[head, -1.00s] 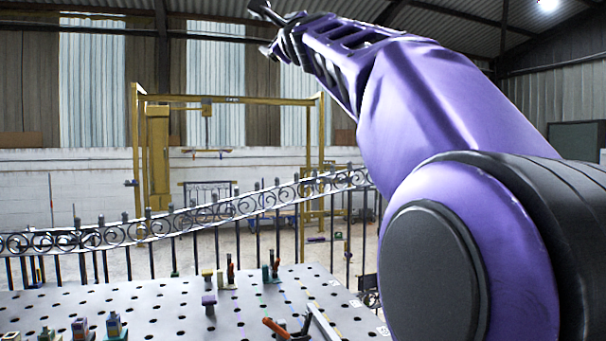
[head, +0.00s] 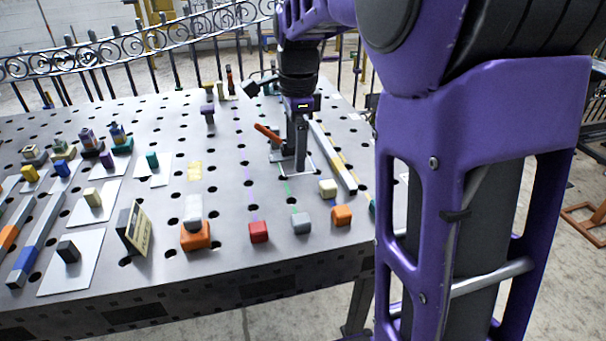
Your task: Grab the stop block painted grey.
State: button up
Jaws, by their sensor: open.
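The grey stop block (head: 301,223) is a small block standing on the perforated table near its front edge, right of a red block. My gripper (head: 281,98) hangs over the table farther back and above the grey block, clear of it. Its dark jaws are open, and I see nothing between them. They are partly seen edge-on, near an upright clamp with an orange handle.
Beside the grey block are a red block (head: 259,232), an orange block (head: 342,215) and a cream block (head: 328,187). The orange-handled clamp (head: 267,133) stands behind, by a metal bar (head: 334,157). A scroll fence (head: 130,48) runs behind.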

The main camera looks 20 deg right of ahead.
notch_tip(320, 180, down, 2)
jog(key=s, duration=0.2)
jog(key=b, duration=0.2)
send_over(301, 218)
jog(key=shift+g, duration=0.4)
notch_tip(301, 218, down, 11)
jog(key=shift+w+d+f, duration=0.1)
jog(key=shift+w, duration=0.05)
jog(key=shift+f+b, duration=0.8)
jog(key=shift+f, duration=1.9)
grip_shut()
